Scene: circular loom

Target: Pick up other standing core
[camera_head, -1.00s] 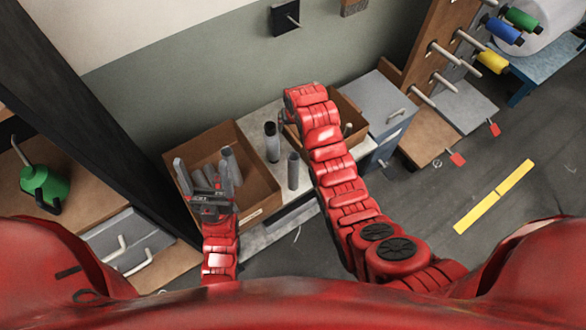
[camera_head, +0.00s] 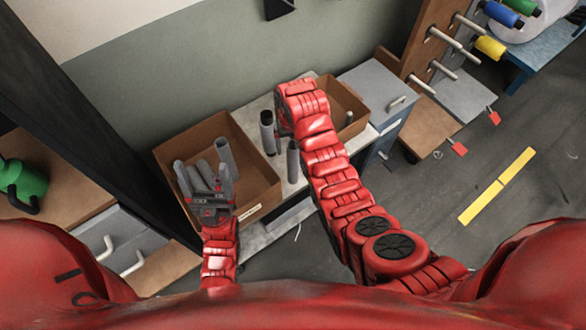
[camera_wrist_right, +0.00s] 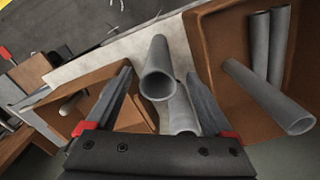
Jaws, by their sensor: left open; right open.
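Two grey tube cores stand upright on the bench between two cardboard boxes in the head view: a rear core (camera_head: 267,134) and a front core (camera_head: 292,163). My right gripper (camera_head: 283,120) is close beside them, largely hidden under its own wrist. In the right wrist view my right gripper (camera_wrist_right: 159,75) is open. One core (camera_wrist_right: 158,72) shows its open end between the fingers, with another core (camera_wrist_right: 182,112) partly hidden behind it. No grip on either shows. My left gripper (camera_head: 206,182) is open at the left box (camera_head: 245,148), near the cores in it.
The left box holds several grey cores (camera_head: 224,152). A smaller box (camera_head: 352,103) stands right of the cores, partly behind my right arm. A grey cabinet (camera_head: 378,92) is further right. Pegs with coloured spools (camera_head: 490,47) are at upper right.

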